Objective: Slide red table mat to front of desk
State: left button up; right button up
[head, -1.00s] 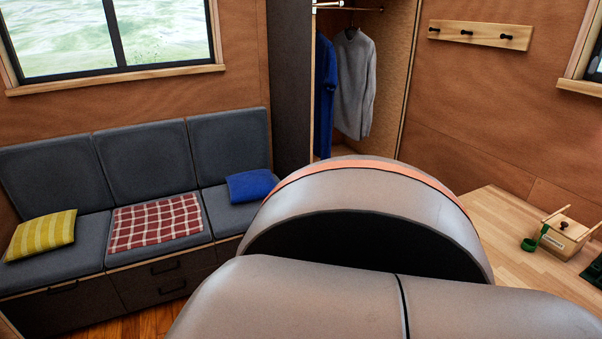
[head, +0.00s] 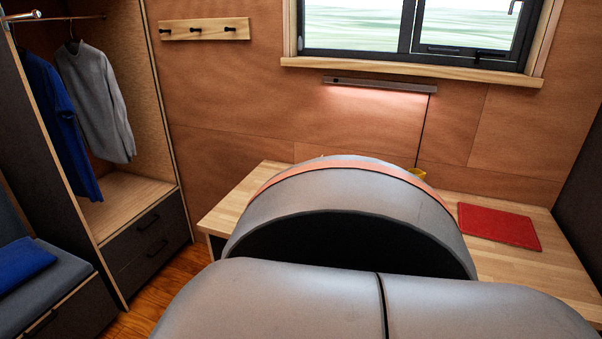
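The red table mat (head: 499,226) lies flat on the right part of the wooden desk (head: 555,262), behind and to the right of my own body. The desk runs along the back wall under the window. My own grey body parts fill the lower middle of the head view and hide much of the desk. Neither of my grippers shows in the head view.
A small yellow thing (head: 417,173) stands at the desk's back, mostly hidden. An open wardrobe (head: 125,205) with hanging clothes and a bench with a blue cushion (head: 22,265) are at the left. Wooden floor shows between wardrobe and desk. A dark wall bounds the right.

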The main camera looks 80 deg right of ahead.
aim_at(487, 223)
jog(key=z, duration=3.95)
